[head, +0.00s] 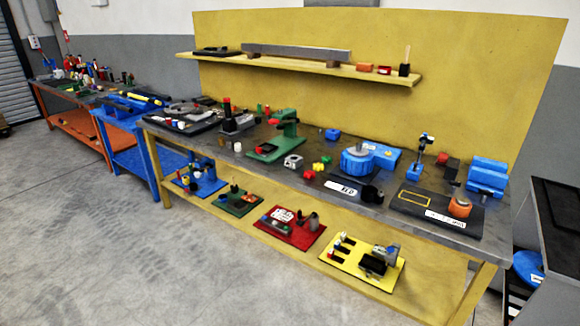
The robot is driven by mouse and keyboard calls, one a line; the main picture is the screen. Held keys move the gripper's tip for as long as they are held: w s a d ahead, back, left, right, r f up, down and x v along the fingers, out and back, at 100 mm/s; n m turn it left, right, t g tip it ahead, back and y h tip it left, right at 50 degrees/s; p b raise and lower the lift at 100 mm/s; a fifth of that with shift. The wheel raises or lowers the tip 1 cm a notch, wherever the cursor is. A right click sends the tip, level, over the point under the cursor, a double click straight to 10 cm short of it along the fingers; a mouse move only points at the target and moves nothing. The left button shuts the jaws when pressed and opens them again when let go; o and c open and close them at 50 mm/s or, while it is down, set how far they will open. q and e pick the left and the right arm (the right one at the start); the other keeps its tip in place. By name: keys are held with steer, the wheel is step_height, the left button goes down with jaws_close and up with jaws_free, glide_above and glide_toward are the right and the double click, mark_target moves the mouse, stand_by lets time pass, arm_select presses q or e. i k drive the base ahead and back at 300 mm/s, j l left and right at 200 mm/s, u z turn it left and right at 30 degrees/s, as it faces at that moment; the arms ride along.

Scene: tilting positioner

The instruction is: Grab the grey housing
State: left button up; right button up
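A small light-grey block with a dark opening (293,160) lies on the dark top of the long workbench (238,160), near its middle. It looks like the grey housing, but at this size I cannot be sure. It sits to the right of the green press-like fixture (277,145) and to the left of the blue round positioner (358,162). Small red and yellow parts (318,167) lie just right of it. Neither of my grippers shows in the head view.
A yellow back panel with a shelf (300,68) stands behind the bench. Colored boards with parts, including a red one (290,228), lie on the lower shelf. A blue vise (487,178) stands at the right. Open concrete floor (130,250) lies in front.

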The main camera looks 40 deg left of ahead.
mark_target(289, 162)
steer(key=u, duration=1.6)
